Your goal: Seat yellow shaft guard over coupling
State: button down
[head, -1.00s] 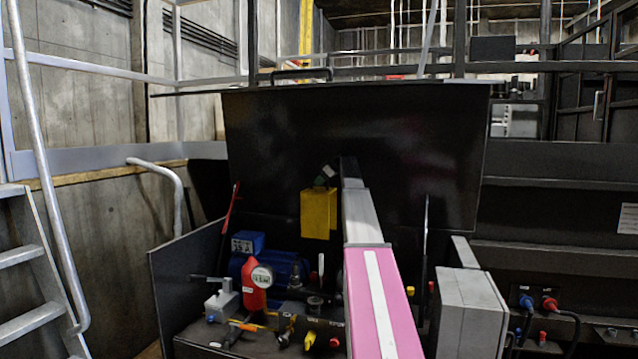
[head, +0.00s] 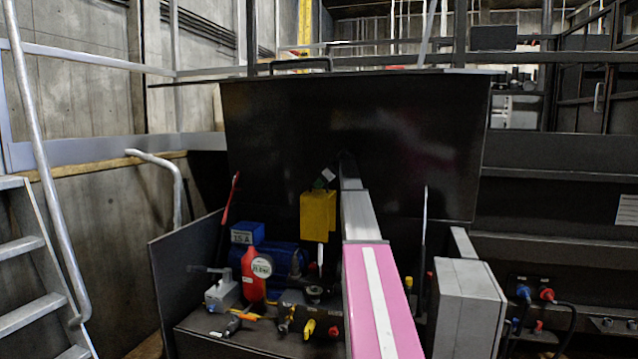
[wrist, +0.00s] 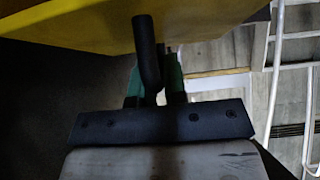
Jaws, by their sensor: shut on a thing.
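The yellow shaft guard (head: 318,215) is a box-like cover, held in the air at the end of my arm over the machine bench in the head view.
A raised black lid (head: 350,140) stands behind the guard. A grey box (head: 466,300) is at the right. Ladder and handrails are at the left.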

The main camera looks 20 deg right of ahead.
jog(key=shift+f, duration=15.7)
jog(key=c, duration=1.1)
grip_release()
jog(key=shift+c, duration=0.2)
jog(key=shift+o, duration=0.2)
jog(key=shift+f, duration=0.15)
jog(key=shift+s, duration=0.1)
jog(key=v, duration=1)
jog(key=shift+d+r, duration=0.2)
jog(key=shift+r, duration=0.2)
